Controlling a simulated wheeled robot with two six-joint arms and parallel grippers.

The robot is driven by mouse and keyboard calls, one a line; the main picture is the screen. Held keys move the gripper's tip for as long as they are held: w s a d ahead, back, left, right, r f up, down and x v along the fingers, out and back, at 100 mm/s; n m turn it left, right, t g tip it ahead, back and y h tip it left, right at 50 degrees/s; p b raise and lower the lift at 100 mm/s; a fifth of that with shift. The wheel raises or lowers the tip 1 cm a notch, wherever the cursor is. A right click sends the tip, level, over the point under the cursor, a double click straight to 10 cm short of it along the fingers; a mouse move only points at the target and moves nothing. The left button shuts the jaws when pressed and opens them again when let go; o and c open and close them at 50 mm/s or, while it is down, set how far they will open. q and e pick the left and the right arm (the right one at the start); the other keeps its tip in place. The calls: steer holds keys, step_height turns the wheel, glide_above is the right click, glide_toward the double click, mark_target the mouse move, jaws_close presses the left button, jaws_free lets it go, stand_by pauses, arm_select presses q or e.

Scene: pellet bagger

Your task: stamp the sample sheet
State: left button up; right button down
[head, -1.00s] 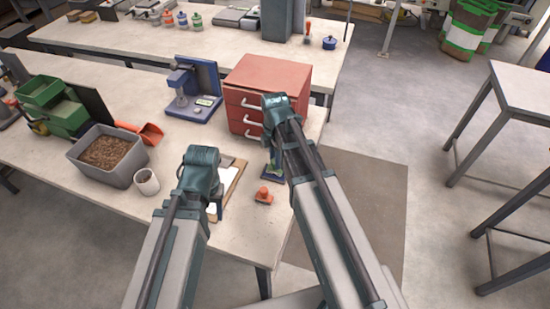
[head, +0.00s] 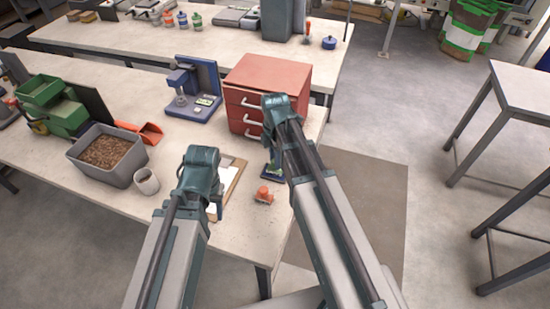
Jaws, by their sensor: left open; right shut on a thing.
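A clipboard (head: 238,176) with a white sheet lies near the table's front edge, partly hidden by my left arm. My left gripper (head: 215,210) is open over the clipboard's near part, and its fingertips are hard to see. My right gripper (head: 272,168) points down over a small dark blue pad (head: 268,179) to the right of the clipboard. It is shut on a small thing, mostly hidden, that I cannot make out.
A red drawer cabinet (head: 268,85) stands behind my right gripper. A grey bin of pellets (head: 105,155), a white cup (head: 147,182), an orange scoop (head: 150,131) and a blue device (head: 195,90) stand to the left. The tabletop's front right corner is clear.

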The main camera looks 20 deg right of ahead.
stand_by(0.3)
step_height(320, 180, up, 7)
steer(key=p, duration=0.7)
arm_select(q)
step_height(320, 180, up, 7)
